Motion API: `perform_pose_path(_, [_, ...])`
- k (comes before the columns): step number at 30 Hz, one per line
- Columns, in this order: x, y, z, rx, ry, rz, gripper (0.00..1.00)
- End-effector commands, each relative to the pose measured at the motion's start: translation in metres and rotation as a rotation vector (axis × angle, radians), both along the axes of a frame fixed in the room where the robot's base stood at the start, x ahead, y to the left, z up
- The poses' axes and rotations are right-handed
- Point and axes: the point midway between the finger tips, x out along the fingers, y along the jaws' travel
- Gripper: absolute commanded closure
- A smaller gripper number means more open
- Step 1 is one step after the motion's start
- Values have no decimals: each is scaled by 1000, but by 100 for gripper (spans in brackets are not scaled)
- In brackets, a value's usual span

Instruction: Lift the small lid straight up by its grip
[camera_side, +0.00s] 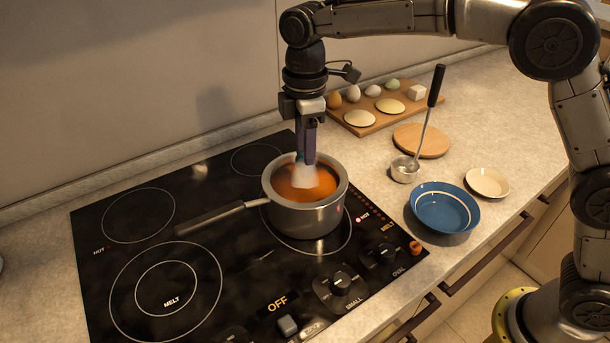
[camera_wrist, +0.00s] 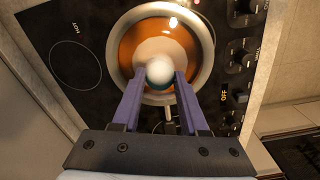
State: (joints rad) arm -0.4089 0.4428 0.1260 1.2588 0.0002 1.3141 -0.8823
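My gripper (camera_wrist: 160,78) points straight down into the grey pot (camera_side: 308,216), which holds orange liquid. In the wrist view a white rounded knob (camera_wrist: 160,70) fills the gap between the two purple fingers, which appear to touch it on both sides. A pale round disc (camera_wrist: 154,49) shows just behind the knob. In the side view a whitish shape (camera_side: 303,177) shows at the fingertips, over the orange liquid. I cannot make out whether knob and disc are one lid. The fingers hide part of both.
The pot stands on the black cooktop (camera_side: 95,262), its handle (camera_side: 215,218) pointing left. To the right are a ladle (camera_side: 406,168), a blue bowl (camera_side: 443,210), a small cream dish (camera_side: 488,182), a round wooden board (camera_side: 424,140) and an egg board (camera_side: 428,105).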

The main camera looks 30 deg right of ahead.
Motion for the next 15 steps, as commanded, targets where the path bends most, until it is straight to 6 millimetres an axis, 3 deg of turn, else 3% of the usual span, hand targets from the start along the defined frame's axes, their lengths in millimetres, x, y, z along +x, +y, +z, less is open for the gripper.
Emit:
perform_pose_path(1, [0,0,0,0,-1,0,81])
perform_pose_path(4, [0,0,0,0,-1,0,99])
perform_pose_path(15, [0,0,0,0,-1,0,100])
